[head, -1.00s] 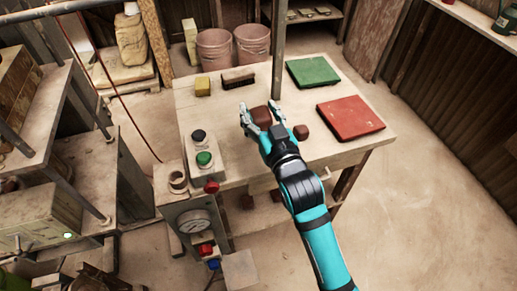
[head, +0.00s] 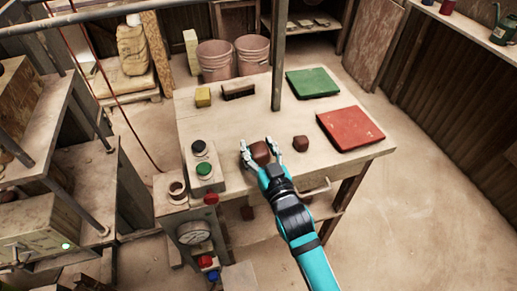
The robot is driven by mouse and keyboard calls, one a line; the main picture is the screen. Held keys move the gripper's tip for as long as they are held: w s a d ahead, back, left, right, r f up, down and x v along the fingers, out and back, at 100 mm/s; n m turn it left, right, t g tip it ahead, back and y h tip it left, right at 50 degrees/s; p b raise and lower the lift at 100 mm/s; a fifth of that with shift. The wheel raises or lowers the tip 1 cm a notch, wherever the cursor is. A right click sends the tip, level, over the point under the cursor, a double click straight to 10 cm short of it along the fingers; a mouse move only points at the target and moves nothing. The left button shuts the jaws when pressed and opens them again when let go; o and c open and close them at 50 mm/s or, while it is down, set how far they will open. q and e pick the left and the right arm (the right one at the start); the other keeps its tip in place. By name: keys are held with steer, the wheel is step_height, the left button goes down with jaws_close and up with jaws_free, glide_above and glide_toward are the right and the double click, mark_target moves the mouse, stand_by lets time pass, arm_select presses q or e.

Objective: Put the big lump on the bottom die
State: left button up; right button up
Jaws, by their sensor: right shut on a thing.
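The big lump (head: 260,153), a brown block of clay, is between the fingers of my right gripper (head: 259,147), which is shut on it. I cannot tell whether the lump is just above the bench top or touching it. A smaller brown lump (head: 301,143) sits on the bench just right of the gripper, apart from it. My left gripper is not in view. I cannot clearly make out the bottom die; a heavy framed machine (head: 45,215) with a green light stands at the left edge, partly cut off.
The wooden bench (head: 235,120) also carries a red board (head: 350,127), a green board (head: 312,83), a yellow block (head: 203,97), a brush (head: 238,90) and a button box (head: 203,165). A post (head: 281,50) rises at its back. A gauge panel (head: 194,232) stands at front left.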

steer(key=shift+f, duration=0.25)
steer(key=shift+f, duration=0.1)
steer(key=o, duration=1.4)
steer(key=shift+f, duration=0.1)
steer(key=shift+s+f+b, duration=0.15)
steer(key=shift+b, duration=0.45)
steer(key=b+v, duration=0.1)
steer(key=v, duration=1.6)
steer(key=shift+d+r+b, duration=0.15)
steer(key=shift+r+b, duration=0.1)
steer(key=shift+b, duration=0.15)
